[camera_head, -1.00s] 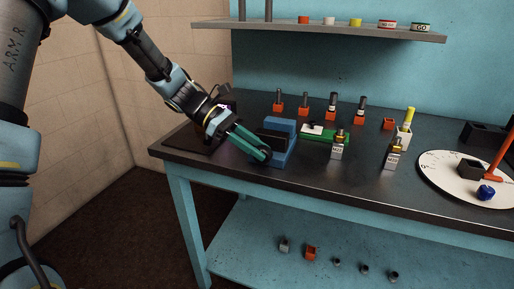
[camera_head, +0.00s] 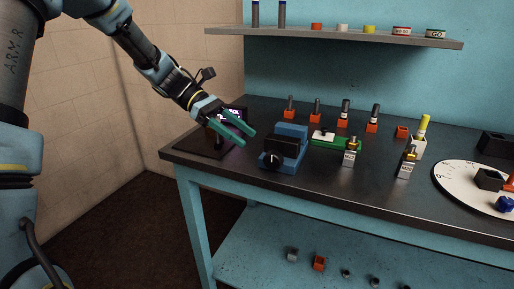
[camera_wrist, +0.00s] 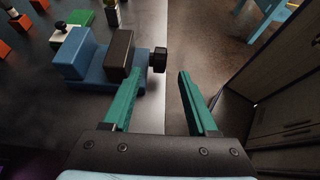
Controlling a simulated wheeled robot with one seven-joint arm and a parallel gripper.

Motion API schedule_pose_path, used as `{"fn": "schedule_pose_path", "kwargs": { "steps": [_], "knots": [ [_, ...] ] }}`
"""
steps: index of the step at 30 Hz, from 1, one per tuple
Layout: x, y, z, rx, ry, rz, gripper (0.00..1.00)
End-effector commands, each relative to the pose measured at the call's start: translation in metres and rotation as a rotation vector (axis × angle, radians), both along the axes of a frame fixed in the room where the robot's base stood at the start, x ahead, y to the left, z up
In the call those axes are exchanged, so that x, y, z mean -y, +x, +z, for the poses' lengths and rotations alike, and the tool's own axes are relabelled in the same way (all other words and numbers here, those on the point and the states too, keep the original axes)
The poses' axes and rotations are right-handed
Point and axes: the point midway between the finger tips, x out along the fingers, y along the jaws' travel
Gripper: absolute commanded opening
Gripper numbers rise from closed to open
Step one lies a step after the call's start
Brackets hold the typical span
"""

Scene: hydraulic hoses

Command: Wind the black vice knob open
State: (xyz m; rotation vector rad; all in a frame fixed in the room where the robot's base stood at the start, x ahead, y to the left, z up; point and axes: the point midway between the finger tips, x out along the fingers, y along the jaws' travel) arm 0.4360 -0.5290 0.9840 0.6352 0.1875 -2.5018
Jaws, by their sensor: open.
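The blue vice (camera_head: 290,138) stands near the front left of the bench. It has a black jaw block (camera_head: 284,144) and a round black knob (camera_head: 272,160) on its front face, marked with a small light dot or line. The vice (camera_wrist: 86,58) and knob (camera_wrist: 159,59) also show in the wrist view. My gripper (camera_head: 245,139), with two green fingers, is left of the vice and apart from it. In the wrist view my gripper (camera_wrist: 158,76) is open and empty. The knob lies beyond the fingertips, nearer the left finger.
A green fixture (camera_head: 335,142) and metal-topped blocks (camera_head: 349,154) stand right of the vice. A white dial plate (camera_head: 462,186) lies farther right. A dark screen (camera_head: 234,114) stands behind my gripper. A shelf (camera_head: 330,34) hangs above. Floor shows beyond the bench's front edge.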

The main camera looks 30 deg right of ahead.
Motion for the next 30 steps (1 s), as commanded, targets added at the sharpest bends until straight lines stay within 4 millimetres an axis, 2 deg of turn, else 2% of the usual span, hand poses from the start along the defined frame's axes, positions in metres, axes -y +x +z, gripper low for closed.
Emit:
{"fn": "schedule_pose_path", "kwargs": {
  "steps": [3, 7, 24, 26, 28, 29, 30],
  "knots": [
    [-0.007, 0.012, 0.007, 0.002, -0.002, 0.001, 0.59],
    [-0.011, 0.018, 0.012, 0.001, -0.001, 0.000, 0.59],
    [-0.014, 0.020, 0.012, 0.008, 0.002, -0.001, 0.59],
    [-0.022, 0.021, 0.008, 0.040, 0.012, -0.001, 0.59],
    [-0.041, 0.024, -0.001, 0.122, 0.032, -0.004, 0.59],
    [-0.053, 0.026, -0.005, 0.172, 0.044, -0.008, 0.59],
    [-0.074, 0.029, -0.013, 0.247, 0.063, -0.018, 0.59]
  ]
}}
